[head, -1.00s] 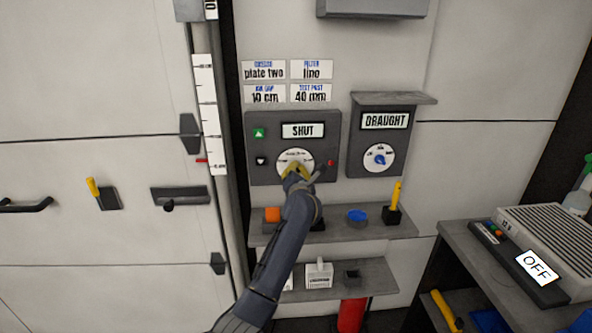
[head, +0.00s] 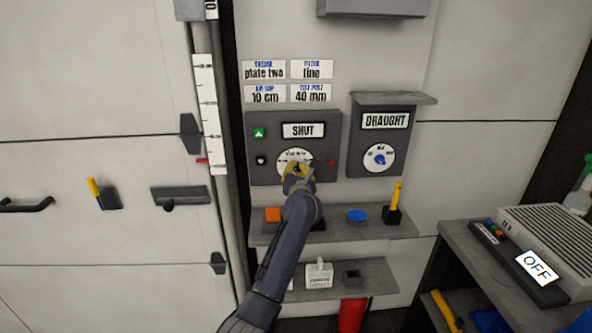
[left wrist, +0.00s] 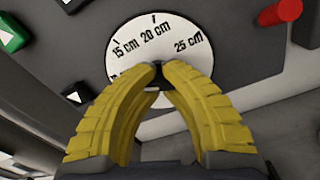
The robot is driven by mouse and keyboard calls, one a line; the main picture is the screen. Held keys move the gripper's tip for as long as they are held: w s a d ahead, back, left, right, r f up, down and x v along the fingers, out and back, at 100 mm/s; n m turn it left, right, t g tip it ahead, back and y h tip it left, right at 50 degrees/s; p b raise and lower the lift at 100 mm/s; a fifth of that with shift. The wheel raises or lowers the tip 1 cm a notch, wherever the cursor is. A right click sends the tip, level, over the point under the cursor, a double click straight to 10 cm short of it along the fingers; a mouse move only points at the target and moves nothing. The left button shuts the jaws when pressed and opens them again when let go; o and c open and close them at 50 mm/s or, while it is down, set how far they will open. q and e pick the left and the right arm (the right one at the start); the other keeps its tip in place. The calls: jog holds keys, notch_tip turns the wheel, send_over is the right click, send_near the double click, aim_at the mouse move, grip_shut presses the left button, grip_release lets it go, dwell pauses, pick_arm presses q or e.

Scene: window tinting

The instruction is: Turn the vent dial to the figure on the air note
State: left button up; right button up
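The vent dial (head: 293,155) is a white disc on a dark grey control box (head: 262,172) whose display (head: 303,130) reads SHUT. In the left wrist view the dial (left wrist: 135,50) shows 15 cm, 20 cm and 25 cm; its lower part is hidden by my fingers. The air note (head: 265,94) above the box reads 10 cm. My left gripper (head: 298,171) is at the dial's face; in the left wrist view its yellow fingertips (left wrist: 158,70) close around a small dark knob at the dial's middle. My right gripper is not in view.
A green up button (head: 259,133), a dark down button (head: 261,160) and a red knob (head: 331,163) flank the dial. A DRAUGHT box with a blue-knobbed dial (head: 379,158) hangs to the right. A shelf (head: 335,227) below carries small items.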

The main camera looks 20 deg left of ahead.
pick_arm(q)
jog(key=o, duration=0.4)
jog(key=shift+d+r, duration=0.15)
jog(key=shift+r, duration=0.15)
jog(key=shift+o, duration=0.6)
jog(key=shift+f, duration=0.15)
jog(key=v, duration=1.2)
